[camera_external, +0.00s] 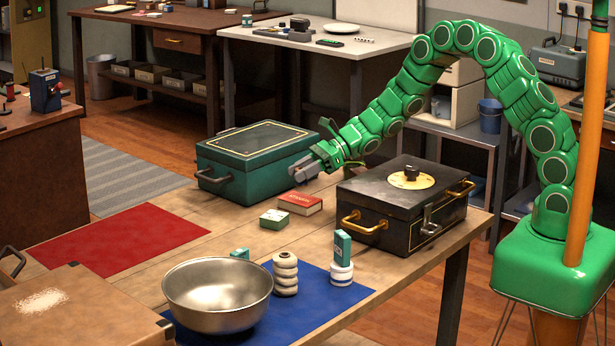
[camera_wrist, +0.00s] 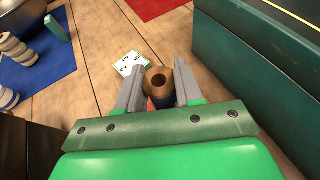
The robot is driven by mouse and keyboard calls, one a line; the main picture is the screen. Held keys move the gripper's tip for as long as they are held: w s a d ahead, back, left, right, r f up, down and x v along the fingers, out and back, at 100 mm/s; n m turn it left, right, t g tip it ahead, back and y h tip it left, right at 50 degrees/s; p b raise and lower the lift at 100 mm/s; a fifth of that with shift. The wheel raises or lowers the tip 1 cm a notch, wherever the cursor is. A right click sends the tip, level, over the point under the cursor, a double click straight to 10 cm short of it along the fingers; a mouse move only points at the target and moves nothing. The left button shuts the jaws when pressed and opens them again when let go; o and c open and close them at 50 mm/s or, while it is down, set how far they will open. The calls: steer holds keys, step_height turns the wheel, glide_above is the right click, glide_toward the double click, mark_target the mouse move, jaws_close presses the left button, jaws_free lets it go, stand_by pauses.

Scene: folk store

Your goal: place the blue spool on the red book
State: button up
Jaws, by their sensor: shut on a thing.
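My gripper (camera_external: 304,170) hangs above the table in the external view, between the green box and the black box. In the wrist view my gripper (camera_wrist: 160,84) is shut on the blue spool (camera_wrist: 159,82). The spool shows its round wooden end with a dark hole, and a little blue below. The spool cannot be made out in the external view. The red book (camera_external: 300,203) lies flat on the table, just below my gripper. In the wrist view only slivers of red show beside the spool, so the gap between spool and book cannot be told.
A green metal box (camera_external: 250,172) stands left of my gripper and a black box (camera_external: 375,205) right. A small green-and-white box (camera_external: 274,219) lies in front of the book. A metal bowl (camera_external: 217,296) and stacked white rings (camera_external: 285,273) stand on the blue mat (camera_external: 320,305).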

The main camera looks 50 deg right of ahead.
steer(key=shift+w+a+f, duration=0.1)
steer(key=shift+w+f, duration=0.1)
steer(key=shift+f, duration=1.55)
steer(key=shift+f, duration=0.15)
steer(key=o, duration=1)
